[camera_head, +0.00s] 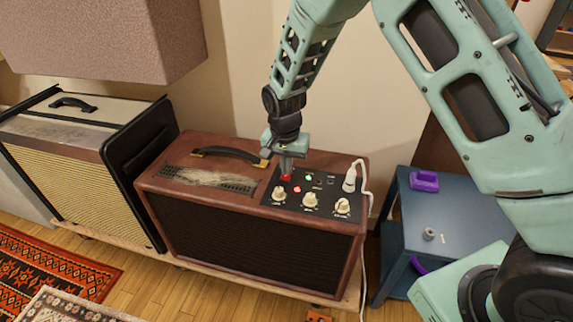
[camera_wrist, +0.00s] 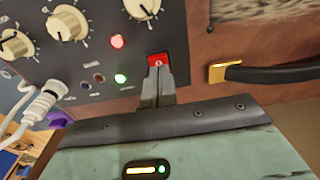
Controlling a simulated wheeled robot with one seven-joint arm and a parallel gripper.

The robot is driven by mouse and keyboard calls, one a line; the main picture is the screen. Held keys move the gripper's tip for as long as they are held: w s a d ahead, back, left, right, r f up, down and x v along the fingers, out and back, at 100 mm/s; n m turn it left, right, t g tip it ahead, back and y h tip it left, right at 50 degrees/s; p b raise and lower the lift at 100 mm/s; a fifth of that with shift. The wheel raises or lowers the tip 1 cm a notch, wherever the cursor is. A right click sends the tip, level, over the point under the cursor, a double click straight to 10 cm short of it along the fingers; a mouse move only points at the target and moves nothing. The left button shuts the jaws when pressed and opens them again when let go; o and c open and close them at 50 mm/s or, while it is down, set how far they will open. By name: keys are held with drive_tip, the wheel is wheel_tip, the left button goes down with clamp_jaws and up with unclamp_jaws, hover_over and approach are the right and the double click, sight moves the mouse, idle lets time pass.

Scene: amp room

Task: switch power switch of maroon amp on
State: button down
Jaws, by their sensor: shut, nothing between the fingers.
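The maroon amp (camera_head: 200,214) stands on a low wooden platform, with a black control panel on its top right. A red power switch (camera_head: 286,178) sits on that panel's back left part; it also shows in the wrist view (camera_wrist: 158,60). My gripper (camera_head: 286,172) points down at the switch, its fingers shut with nothing between them. In the wrist view the fingertips (camera_wrist: 159,72) are right at the switch and hide its near edge; I cannot tell whether they touch it. A green light (camera_wrist: 120,78) and a red light (camera_wrist: 117,41) glow beside the switch.
A black carry handle (camera_head: 230,151) lies left of the switch. A cream amp (camera_head: 60,150) stands at left, a blue cabinet (camera_head: 450,215) at right. A brown box hangs above left.

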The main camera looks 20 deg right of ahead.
drive_tip(key=shift+d+r+p, duration=0.1)
drive_tip(key=shift+r+p, duration=0.45)
wheel_tip(320, 180, up, 13)
drive_tip(key=w+p, duration=0.1)
drive_tip(key=p, duration=0.4)
drive_tip(key=shift+w+d, duration=0.2)
drive_tip(key=shift+d, duration=0.2)
drive_tip(key=shift+f, duration=0.1)
